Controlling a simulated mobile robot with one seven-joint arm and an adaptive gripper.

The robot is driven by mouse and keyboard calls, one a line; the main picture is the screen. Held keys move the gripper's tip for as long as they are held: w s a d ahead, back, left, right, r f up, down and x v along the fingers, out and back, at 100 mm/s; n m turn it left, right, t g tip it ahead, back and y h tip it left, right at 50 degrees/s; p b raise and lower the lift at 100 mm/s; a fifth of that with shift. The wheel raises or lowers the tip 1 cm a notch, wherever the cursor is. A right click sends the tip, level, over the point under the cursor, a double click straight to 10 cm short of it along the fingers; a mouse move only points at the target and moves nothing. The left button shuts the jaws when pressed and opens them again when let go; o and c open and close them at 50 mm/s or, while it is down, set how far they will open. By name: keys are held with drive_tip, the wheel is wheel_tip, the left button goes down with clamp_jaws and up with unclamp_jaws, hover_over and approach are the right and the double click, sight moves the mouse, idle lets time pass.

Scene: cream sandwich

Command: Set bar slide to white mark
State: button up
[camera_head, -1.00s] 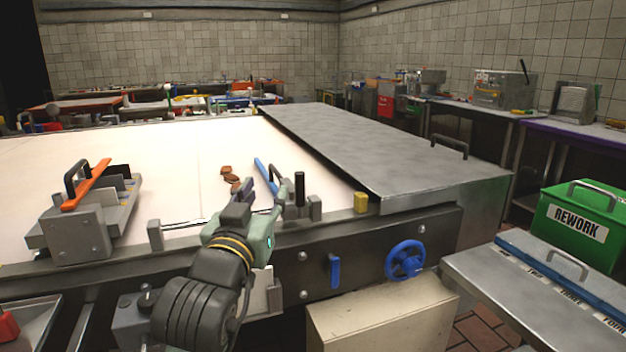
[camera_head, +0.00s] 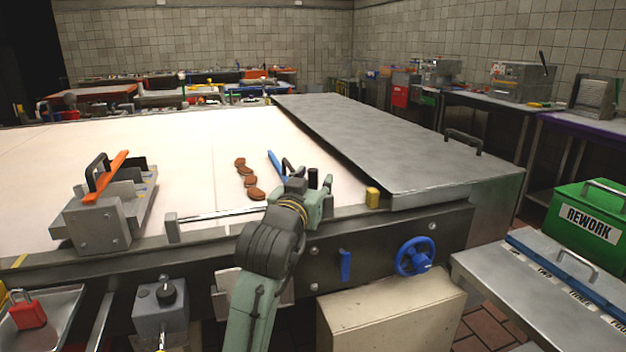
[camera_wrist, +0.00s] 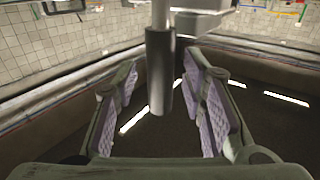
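The bar slide appears to be the grey carriage with an upright black handle (camera_head: 313,178) on a thin metal rod (camera_head: 215,214) along the table's front edge. In the wrist view the black handle (camera_wrist: 160,85) on its silver stem lies between my gripper's (camera_wrist: 165,85) two purple-padded fingers. The fingers are open, with gaps on both sides of the handle. In the head view my gripper (camera_head: 296,180) is at the carriage and hides part of it. A blue bar (camera_head: 276,165) slants behind it over the pale belt. I cannot make out a white mark on the rod.
A clamp-like unit with an orange lever (camera_head: 106,176) stands left. A blue handwheel (camera_head: 415,257) is below.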

drive_tip(key=shift+c, duration=0.4)
clamp_jaws()
idle(0.5)
